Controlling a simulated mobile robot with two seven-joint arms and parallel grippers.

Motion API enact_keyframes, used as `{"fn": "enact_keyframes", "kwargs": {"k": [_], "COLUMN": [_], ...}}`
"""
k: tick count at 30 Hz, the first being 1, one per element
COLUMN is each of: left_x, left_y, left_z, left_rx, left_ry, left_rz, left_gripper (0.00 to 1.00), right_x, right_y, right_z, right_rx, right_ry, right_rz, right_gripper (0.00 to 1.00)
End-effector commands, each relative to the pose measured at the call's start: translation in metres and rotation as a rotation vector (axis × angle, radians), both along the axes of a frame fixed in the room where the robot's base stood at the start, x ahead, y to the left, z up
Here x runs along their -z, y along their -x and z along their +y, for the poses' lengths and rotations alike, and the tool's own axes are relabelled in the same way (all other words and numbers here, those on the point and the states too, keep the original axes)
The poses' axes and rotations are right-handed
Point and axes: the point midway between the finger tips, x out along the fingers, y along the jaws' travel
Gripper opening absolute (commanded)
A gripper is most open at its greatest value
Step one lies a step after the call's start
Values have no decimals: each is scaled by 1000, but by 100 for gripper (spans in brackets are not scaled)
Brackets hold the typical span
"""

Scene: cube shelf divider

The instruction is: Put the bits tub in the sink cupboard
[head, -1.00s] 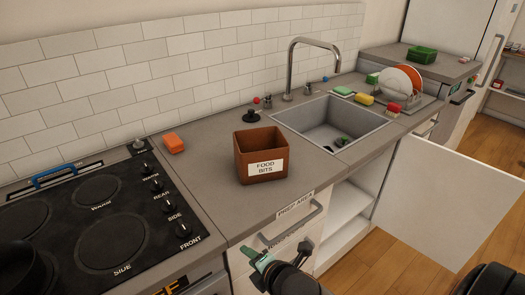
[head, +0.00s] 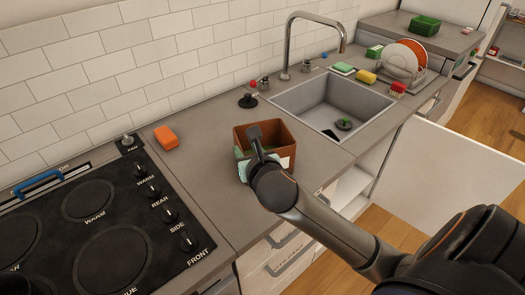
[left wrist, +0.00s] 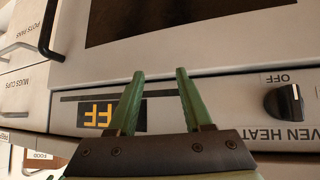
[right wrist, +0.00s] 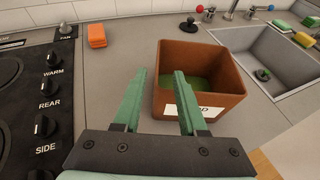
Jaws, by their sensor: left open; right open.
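The bits tub (head: 279,133) is a brown open box on the counter, left of the sink. Its white label is mostly hidden by my right gripper (head: 247,150) in the head view. In the right wrist view the tub (right wrist: 222,72) shows something green inside, and my open right gripper (right wrist: 158,75) has its fingers either side of the tub's left wall in the picture; contact cannot be told. The sink cupboard (head: 353,186) is below the sink, its white door (head: 425,175) swung open. My left gripper (left wrist: 155,75) is open and empty before the oven front.
The black hob (head: 100,220) is at the left, with an orange sponge (head: 166,137) behind the counter's near part. The sink (head: 330,105) and tap (head: 312,40) are beyond the tub. A dish rack with plates (head: 405,60) stands farther right.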

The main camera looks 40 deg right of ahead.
Motion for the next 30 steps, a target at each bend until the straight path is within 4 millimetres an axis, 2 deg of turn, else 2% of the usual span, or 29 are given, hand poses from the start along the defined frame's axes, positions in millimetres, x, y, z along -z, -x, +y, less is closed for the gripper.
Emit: {"fn": "enact_keyframes", "kwargs": {"k": [1,6,14,21,30], "left_x": [1,2,2,0,-1], "left_y": [2,2,2,0,-1], "left_z": [0,0,0,0,1], "left_rx": [0,0,0,0,0], "left_ry": [-1,-1,-1,-2,-1], "left_rz": [4,5,5,1,-1], "left_gripper": [50,50,50,50,50], "right_x": [4,12,20,34,39], "right_y": [-9,-29,-43,-70,-80], "right_z": [-2,-9,-13,-20,-23], "right_rx": [2,1,1,1,-1], "right_ry": [-4,-2,-5,-5,-5], "right_rz": [0,-2,-1,-1,-1], "right_gripper": [41,41,41,41,41]}}
